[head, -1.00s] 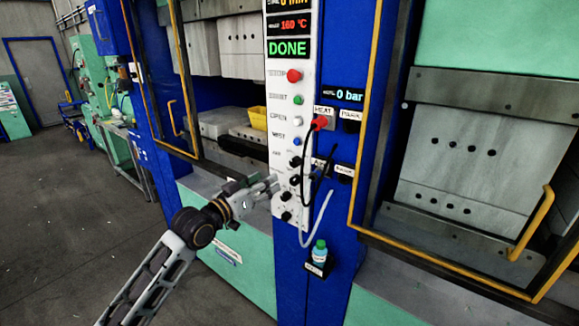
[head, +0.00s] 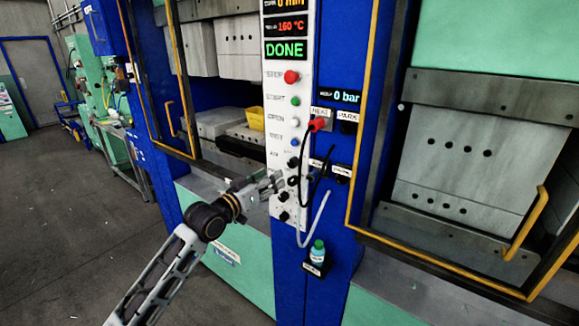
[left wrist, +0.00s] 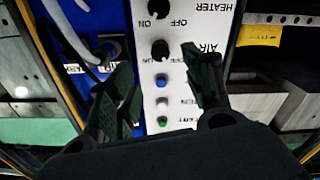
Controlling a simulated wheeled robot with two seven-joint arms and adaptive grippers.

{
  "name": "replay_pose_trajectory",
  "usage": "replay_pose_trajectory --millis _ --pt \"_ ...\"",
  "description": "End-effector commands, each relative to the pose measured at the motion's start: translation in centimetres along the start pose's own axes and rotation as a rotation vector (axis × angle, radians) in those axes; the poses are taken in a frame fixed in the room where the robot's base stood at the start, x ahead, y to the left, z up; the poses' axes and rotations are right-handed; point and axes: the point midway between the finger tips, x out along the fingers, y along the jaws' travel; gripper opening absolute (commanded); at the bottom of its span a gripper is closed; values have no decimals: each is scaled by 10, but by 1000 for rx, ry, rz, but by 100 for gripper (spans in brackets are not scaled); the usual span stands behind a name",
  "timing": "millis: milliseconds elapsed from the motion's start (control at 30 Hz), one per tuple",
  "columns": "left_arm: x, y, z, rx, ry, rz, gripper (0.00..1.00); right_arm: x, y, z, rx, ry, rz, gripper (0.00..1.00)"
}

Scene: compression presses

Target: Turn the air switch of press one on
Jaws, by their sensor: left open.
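The air switch is a black knob on the white control panel of the press, beside the label AIR. It shows in the left wrist view (left wrist: 160,50) between and beyond my fingertips, and in the head view (head: 293,161) just above my gripper. Its exact pointer direction is too small to tell. My left gripper (head: 277,182) is in front of the panel's lower part. In the left wrist view my left gripper (left wrist: 158,75) has its two dark fingers apart, one on each side of the knob column, with nothing between them. My right gripper is in no view.
Another black knob (left wrist: 155,8), by the label HEATER, sits close by. Blue, white and green buttons (left wrist: 162,102) line the panel. A red plug (head: 318,124) with a black cable and a pale hose (head: 317,217) hang right of the panel. A bottle (head: 318,251) stands lower right.

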Motion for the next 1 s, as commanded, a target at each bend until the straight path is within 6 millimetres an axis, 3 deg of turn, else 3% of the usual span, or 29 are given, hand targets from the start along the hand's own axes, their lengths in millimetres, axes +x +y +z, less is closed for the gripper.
replay_pose_trajectory --millis 1000 --pt "89 1 -1 0 0 1 51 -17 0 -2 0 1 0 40"
